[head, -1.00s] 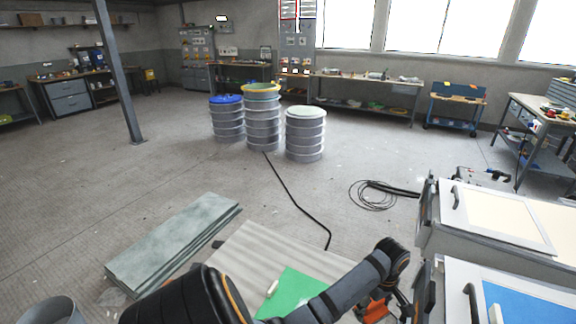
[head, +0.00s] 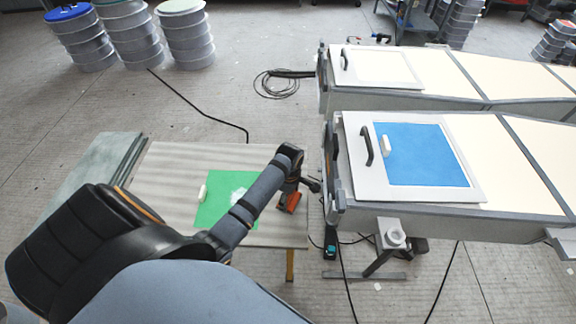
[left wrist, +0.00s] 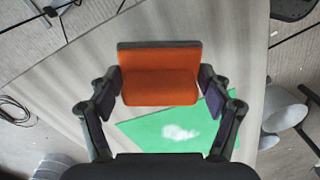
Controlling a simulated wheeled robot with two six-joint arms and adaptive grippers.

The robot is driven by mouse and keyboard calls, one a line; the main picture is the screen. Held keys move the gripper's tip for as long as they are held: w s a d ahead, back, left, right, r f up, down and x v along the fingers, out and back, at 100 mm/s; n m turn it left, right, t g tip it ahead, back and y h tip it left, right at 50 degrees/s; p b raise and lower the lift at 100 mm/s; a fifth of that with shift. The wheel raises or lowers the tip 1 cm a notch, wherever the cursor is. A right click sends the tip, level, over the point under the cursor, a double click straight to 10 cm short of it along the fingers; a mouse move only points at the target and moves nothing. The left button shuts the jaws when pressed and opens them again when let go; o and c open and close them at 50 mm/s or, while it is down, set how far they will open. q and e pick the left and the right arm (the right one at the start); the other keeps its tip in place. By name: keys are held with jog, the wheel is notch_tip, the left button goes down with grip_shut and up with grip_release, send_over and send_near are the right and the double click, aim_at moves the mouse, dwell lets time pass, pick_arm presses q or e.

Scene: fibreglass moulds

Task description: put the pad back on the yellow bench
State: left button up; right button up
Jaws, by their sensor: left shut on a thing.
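The orange pad (left wrist: 160,88) with a dark edge is held between the two fingers of my left gripper (left wrist: 160,80). In the head view the orange pad (head: 293,201) shows below my left gripper (head: 298,186), at the right end of a bench (head: 165,170). That bench has a pale grey-brown streaked top and a yellow leg (head: 290,264). The bench top lies behind the pad in the left wrist view; I cannot tell whether they touch. My right gripper is not in view.
A green sheet (head: 215,212) with a white patch and a small white piece (head: 203,193) lies on the bench. Grey panels (head: 90,170) are at its left. A long mould (head: 520,170) with a blue sheet (head: 425,155) stands right. Cables cross the floor.

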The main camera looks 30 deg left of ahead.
aim_at(289, 202)
pick_arm(q)
notch_tip(289, 202, down, 3)
jog(key=shift+f, duration=0.2)
jog(key=shift+f, duration=0.15)
jog(key=o, duration=1.2)
notch_tip(289, 202, up, 12)
jog(key=shift+r, duration=0.15)
jog(key=shift+s, duration=0.15)
